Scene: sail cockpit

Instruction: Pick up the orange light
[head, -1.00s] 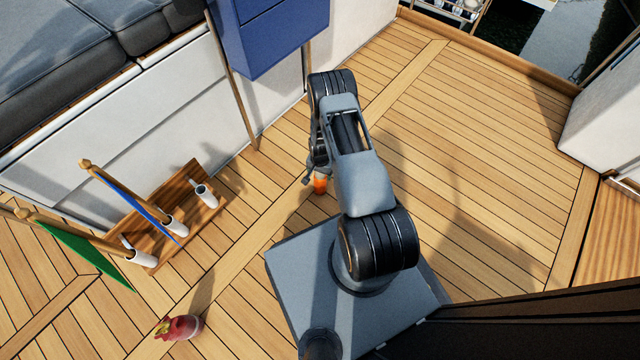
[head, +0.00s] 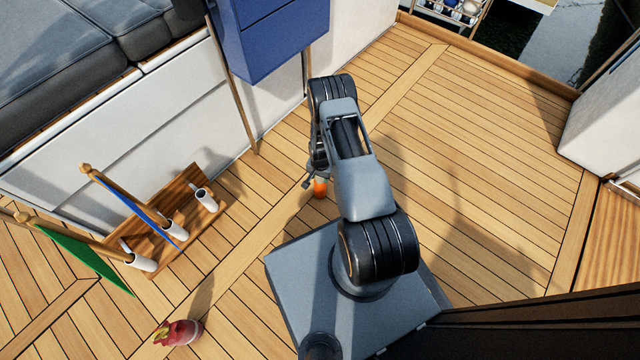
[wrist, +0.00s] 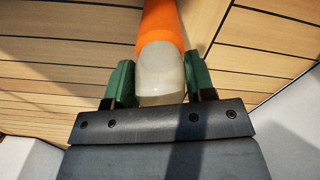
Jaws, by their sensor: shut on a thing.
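The orange light (head: 320,187) shows in the head view just below the end of my arm, over the wooden deck. In the wrist view the light has an orange body (wrist: 161,25) and a pale, rounded end (wrist: 160,72). My gripper (wrist: 158,80) is shut on the pale end, with one green finger on each side. In the head view my gripper (head: 312,180) is mostly hidden by my arm. I cannot tell whether the light touches the deck.
A wooden rack (head: 165,225) with white holders and flags stands to the left. A red item (head: 178,332) lies on the deck at lower left. A blue box (head: 268,38) on thin legs stands behind my arm. The deck (head: 480,150) to the right is clear.

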